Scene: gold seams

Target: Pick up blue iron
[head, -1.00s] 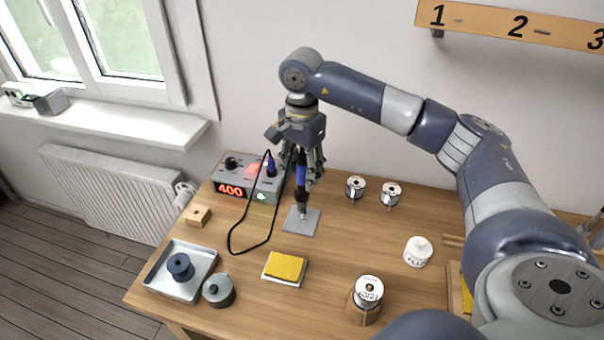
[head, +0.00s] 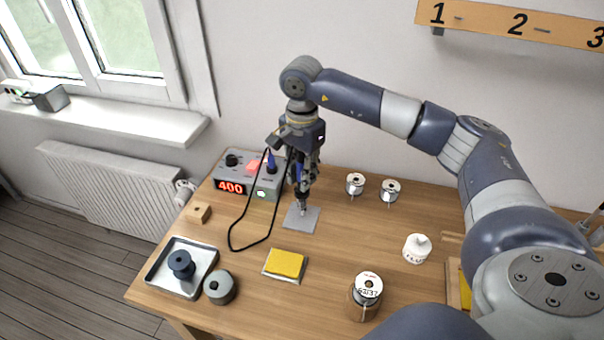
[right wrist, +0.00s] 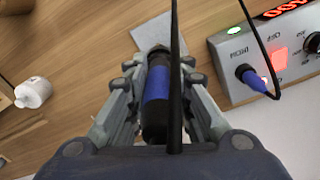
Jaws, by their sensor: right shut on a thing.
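The blue iron (right wrist: 157,98) is a dark handle with a blue band, seen from above in the right wrist view. It sits between the fingers of my right gripper (right wrist: 158,75), which is shut on it. In the head view my right gripper (head: 303,195) is low over a grey square plate (head: 301,221), and the iron is mostly hidden by the fingers. A black cable loops from the iron to the station (head: 237,188), which shows 400 in red and has a blue plug. My left gripper is not in the head view.
A yellow sponge (head: 285,263) lies in front of the plate. A metal tray (head: 160,285) with a dark spool and a grey pot (head: 219,287) are at the front left. Two small spools (head: 355,184), a white flux bottle (head: 417,248) and a larger spool (head: 366,297) stand to the right.

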